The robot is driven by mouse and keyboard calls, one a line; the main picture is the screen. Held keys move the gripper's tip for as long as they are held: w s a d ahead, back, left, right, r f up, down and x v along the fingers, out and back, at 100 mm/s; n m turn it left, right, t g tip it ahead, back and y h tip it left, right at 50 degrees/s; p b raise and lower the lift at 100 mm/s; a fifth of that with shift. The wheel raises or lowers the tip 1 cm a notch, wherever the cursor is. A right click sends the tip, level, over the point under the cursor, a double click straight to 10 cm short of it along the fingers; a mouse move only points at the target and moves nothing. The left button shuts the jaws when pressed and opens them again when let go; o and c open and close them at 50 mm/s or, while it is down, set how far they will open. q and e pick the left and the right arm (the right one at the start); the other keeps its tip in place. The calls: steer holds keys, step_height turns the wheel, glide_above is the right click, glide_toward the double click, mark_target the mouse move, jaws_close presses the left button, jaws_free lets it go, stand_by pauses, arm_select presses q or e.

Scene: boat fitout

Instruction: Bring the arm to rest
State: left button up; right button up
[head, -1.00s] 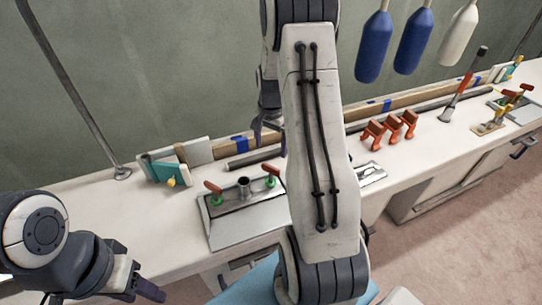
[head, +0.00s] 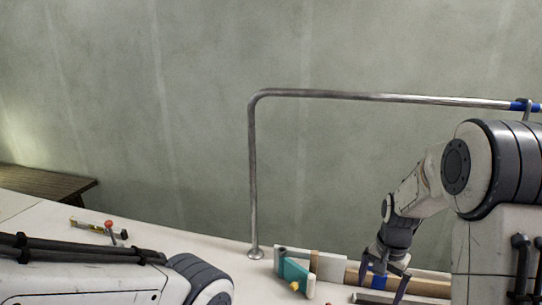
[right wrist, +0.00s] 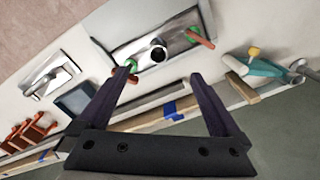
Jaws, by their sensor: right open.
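My right arm comes in at the right of the head view. Its gripper (head: 388,283) points down over the bench, near a wooden batten with blue tape (head: 425,285). In the right wrist view the two dark fingers of the right gripper (right wrist: 163,80) are spread with nothing between them. Past the fingertips lies a metal plate with a short pipe stub (right wrist: 157,50) and orange-handled valves. Part of my left arm shows at the lower left of the head view; its gripper is outside the frame.
A bent metal rail (head: 253,180) rises from the white bench. A teal-and-white tool (head: 295,275) lies by the batten. A small yellow tool with a red knob (head: 105,230) lies at left. Orange clamps (right wrist: 28,133) show in the wrist view.

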steer(key=s+a+r+n, duration=0.2)
steer(key=s+a+n, duration=0.1)
steer(key=a, duration=0.3)
steer(key=s+a+r+n, duration=0.2)
steer(key=a+n, duration=0.1)
steer(key=a, duration=0.4)
steer(key=s+a+r+n, duration=0.1)
steer(key=s+a+n, duration=0.2)
steer(key=s, duration=0.3)
steer(key=s+a+r+n, duration=0.1)
steer(key=s+a+n, duration=0.2)
steer(key=s, duration=0.3)
steer(key=s+a+r+n+y, duration=0.1)
steer(key=s+a+n, duration=0.3)
steer(key=s+n, duration=0.1)
steer(key=shift+s, duration=0.8)
steer(key=shift+r, duration=0.1)
